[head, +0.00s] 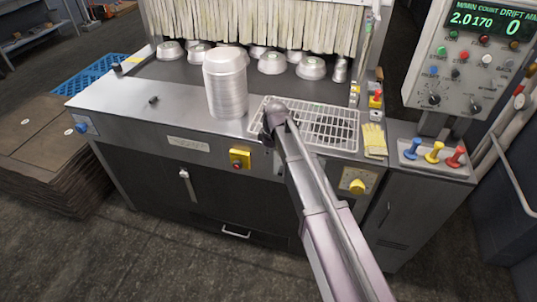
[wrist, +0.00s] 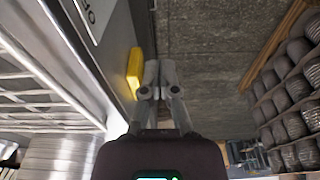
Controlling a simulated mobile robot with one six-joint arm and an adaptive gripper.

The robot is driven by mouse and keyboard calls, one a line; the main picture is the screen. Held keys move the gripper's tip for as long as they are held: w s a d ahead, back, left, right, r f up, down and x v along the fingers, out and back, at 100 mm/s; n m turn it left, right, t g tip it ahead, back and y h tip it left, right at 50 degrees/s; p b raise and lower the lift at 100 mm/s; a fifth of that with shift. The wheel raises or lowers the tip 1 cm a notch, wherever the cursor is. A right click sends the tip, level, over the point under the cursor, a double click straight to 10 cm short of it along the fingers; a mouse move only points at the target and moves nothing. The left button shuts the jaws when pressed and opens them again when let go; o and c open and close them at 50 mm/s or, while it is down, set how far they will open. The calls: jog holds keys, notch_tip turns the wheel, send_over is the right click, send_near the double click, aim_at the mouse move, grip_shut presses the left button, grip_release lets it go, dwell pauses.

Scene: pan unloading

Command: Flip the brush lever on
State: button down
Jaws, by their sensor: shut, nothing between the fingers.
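Three levers with coloured knobs stand on the cabinet at the right in the head view: blue (head: 411,147), yellow (head: 434,151) and red (head: 455,156). No readable label shows which control is the brush lever. In the wrist view my gripper (wrist: 159,68) is shut and empty, its fingers together. It is close to the machine's front face, beside a yellow part (wrist: 134,72) whose identity is unclear. In the head view my arm crosses the front panel and hides part of it; my gripper's fingertips cannot be made out there.
A stack of pans (head: 226,88) stands on the machine's top, left of a wire rack (head: 335,128). Floor in front is clear.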

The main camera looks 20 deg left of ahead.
notch_tip(320, 180, down, 7)
jog(key=d+b, duration=0.3)
jog(key=b, duration=0.3)
dwell(0.6)
jog(key=shift+r, duration=0.1)
jog(key=shift+s+a, duration=0.1)
jog(key=shift+a, duration=0.05)
dwell(0.3)
jog(key=shift+r, duration=0.1)
